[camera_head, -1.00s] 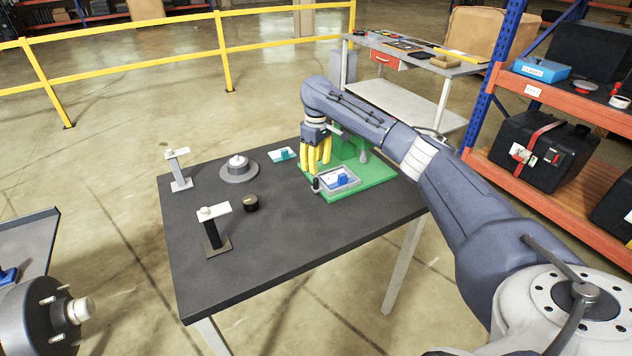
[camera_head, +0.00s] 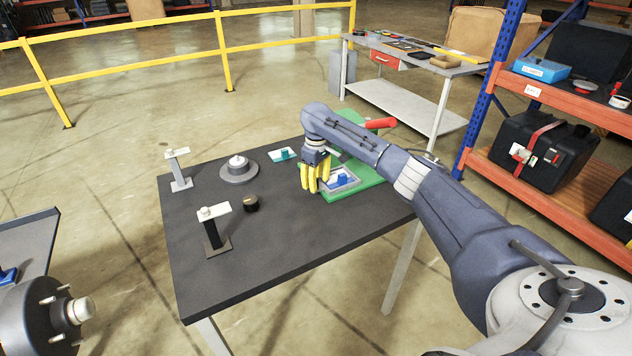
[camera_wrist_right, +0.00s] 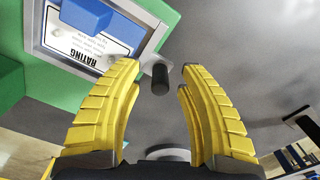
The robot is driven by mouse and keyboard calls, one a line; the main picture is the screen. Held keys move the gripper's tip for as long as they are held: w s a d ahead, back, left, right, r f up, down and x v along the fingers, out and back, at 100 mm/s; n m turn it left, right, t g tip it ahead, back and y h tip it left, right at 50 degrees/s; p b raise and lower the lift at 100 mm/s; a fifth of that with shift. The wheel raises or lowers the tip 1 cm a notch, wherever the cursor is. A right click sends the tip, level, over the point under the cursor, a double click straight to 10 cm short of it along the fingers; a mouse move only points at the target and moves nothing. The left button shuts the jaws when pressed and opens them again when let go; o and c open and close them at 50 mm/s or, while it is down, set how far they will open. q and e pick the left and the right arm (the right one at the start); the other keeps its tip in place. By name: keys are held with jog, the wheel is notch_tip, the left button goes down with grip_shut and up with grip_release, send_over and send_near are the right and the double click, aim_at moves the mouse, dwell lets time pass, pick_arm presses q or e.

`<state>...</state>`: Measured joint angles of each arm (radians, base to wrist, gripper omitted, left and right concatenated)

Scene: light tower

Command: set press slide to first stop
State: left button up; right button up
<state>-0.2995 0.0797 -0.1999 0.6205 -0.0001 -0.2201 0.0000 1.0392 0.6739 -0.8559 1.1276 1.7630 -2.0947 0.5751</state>
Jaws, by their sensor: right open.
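The press has a green base (camera_head: 372,190) at the right of the dark table. On it is a grey-framed tray with a white plate and a blue block (camera_head: 342,180). In the right wrist view the blue block (camera_wrist_right: 86,14) lies on a plate marked RATING. A dark cylindrical knob (camera_wrist_right: 160,78) on a light bracket sticks out from the tray's edge. My right gripper (camera_head: 315,189) has yellow fingers and stands at the tray's left side. In the wrist view its open fingers (camera_wrist_right: 160,75) have the knob between them, with gaps on both sides. My left gripper is not in view.
A red handle (camera_head: 381,123) shows behind my right arm. Two posts with white tops (camera_head: 214,210) (camera_head: 177,153), a round grey base (camera_head: 238,172), a black cylinder (camera_head: 251,203) and a small teal-and-white piece (camera_head: 281,155) stand on the table. The table's front is clear.

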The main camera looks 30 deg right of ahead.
grip_shut()
jog(key=shift+w+d, duration=0.1)
dwell(0.4)
